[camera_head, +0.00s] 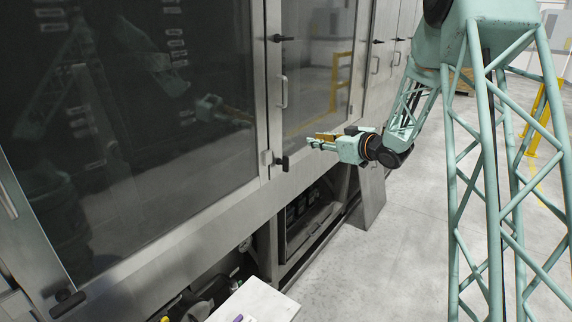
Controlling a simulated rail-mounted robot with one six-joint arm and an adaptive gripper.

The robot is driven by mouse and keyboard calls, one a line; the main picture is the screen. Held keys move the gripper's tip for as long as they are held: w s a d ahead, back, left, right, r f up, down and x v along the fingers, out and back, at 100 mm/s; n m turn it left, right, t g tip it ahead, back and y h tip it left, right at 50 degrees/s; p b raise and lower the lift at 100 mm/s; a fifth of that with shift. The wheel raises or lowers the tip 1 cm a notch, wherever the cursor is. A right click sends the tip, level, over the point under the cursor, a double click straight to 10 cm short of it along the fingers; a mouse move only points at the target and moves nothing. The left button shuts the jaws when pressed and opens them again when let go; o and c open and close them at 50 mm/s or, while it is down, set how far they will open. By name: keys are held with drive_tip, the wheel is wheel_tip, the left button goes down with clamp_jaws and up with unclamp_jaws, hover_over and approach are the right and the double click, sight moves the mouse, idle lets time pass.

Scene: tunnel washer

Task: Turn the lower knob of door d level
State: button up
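A dark lower knob (283,163) sits at the bottom of the frame between the large dark glass door (130,150) and the narrower glass door (318,60). Its short grip looks roughly upright, not level, though it is small in view. No door letter is readable, so I cannot tell which door is d. My gripper (312,143) is to the right of this knob and slightly higher in the picture, apart from it, with its fingers pointing left. I see nothing held, but the finger gap is too small to judge.
An upper knob (283,38) and a bar handle (283,92) are above the lower knob. Another dark knob (66,300) is at bottom left. A white surface (255,302) stands at the bottom near machinery below the doors.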

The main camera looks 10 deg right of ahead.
sight(286, 171)
wheel_tip(286, 171, down, 12)
drive_tip(key=s+a+n+y+b, duration=0.1)
drive_tip(key=s+y, duration=0.1)
drive_tip(key=y, duration=0.3)
drive_tip(key=shift+f+n+g+y, duration=0.2)
drive_tip(key=shift+n+g+y, duration=0.1)
drive_tip(key=shift+y, duration=0.1)
drive_tip(key=shift+w+a, duration=0.1)
drive_tip(key=shift+a, duration=0.1)
drive_tip(key=shift+b+x, duration=1.2)
drive_tip(key=shift+x, duration=5.5)
clamp_jaws()
